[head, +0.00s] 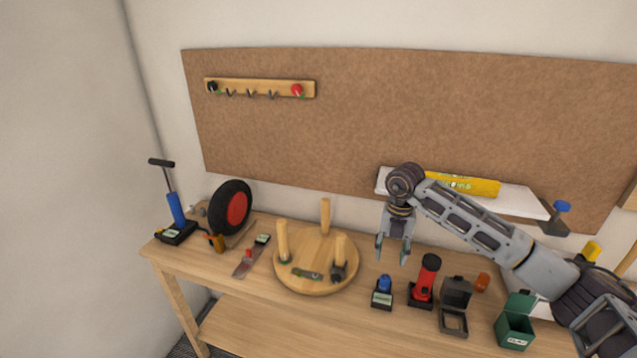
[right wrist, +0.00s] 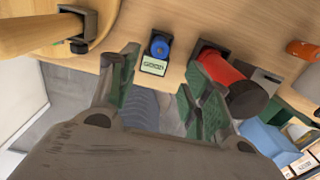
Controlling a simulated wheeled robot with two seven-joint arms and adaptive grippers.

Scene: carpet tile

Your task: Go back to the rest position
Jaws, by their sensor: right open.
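My right gripper (head: 392,250) is open and empty. In the head view it points down above the workbench (head: 290,309), between the round wooden piece with pegs (head: 318,285) and the red flashlight (head: 427,278). In the right wrist view its two fingers (right wrist: 155,90) stand apart, with nothing between them. Beyond the fingertips is the small blue-topped item (right wrist: 159,46) in its black holder. The red flashlight (right wrist: 225,72) lies just beyond the right finger in that view. My left gripper does not show.
A wheel (head: 232,207) and a blue pump (head: 175,209) stand at the bench's left. A black open box (head: 455,300) and a green box (head: 515,325) are at the right. A shelf (head: 515,201) with a yellow level (head: 470,185) is behind my right arm.

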